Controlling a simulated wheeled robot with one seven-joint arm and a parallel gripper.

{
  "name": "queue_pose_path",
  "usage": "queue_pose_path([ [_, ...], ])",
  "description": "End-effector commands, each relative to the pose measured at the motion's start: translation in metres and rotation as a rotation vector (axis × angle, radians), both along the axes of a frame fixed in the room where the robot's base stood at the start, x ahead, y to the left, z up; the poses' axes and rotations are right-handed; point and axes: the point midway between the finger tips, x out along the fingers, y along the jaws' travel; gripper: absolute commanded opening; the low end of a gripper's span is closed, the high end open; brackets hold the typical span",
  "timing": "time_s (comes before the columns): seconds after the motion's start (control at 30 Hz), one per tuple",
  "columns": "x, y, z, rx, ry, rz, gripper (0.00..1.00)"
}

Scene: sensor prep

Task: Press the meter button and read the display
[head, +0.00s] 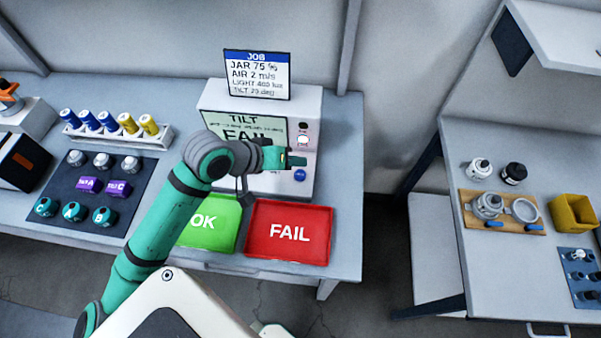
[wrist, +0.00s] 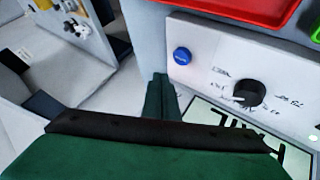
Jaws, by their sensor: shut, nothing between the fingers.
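The meter (head: 216,97) is a white box at the back of the left bench. Its display (head: 270,125) reads TILT and FAIL in large letters, with a small line between them too fine to read; my arm covers part of it. A round blue button (head: 299,175) is low on its front, and shows in the wrist view (wrist: 182,56) beside a black knob (wrist: 249,94). My gripper (head: 301,160) is shut and empty, just above the button in the head view. In the wrist view its fingertips (wrist: 160,78) appear beside the button, not over it.
A job card (head: 257,75) on the meter lists JAR 75 %, AIR 2 m/s, LIGHT 400 lux, TILT 20 deg. A green OK tray (head: 228,222) and red FAIL tray (head: 262,246) lie in front, empty. A dark mat (head: 75,218) with several sensors is at left.

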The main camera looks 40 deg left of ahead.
Motion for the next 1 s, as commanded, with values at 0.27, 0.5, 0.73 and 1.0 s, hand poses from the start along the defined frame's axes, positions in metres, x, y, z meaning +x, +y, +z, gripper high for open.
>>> queue_pose_path([
  [0.27, 0.0, 0.0, 0.02, 0.001, 0.001, 0.001, 0.0],
  [0.5, 0.0, 0.0, 0.022, 0.0, 0.0, 0.0, 0.0],
  [0.73, 0.0, 0.0, 0.022, 0.0, 0.0, 0.0, 0.0],
  [1.0, 0.0, 0.0, 0.022, 0.0, 0.0, 0.0, 0.0],
])
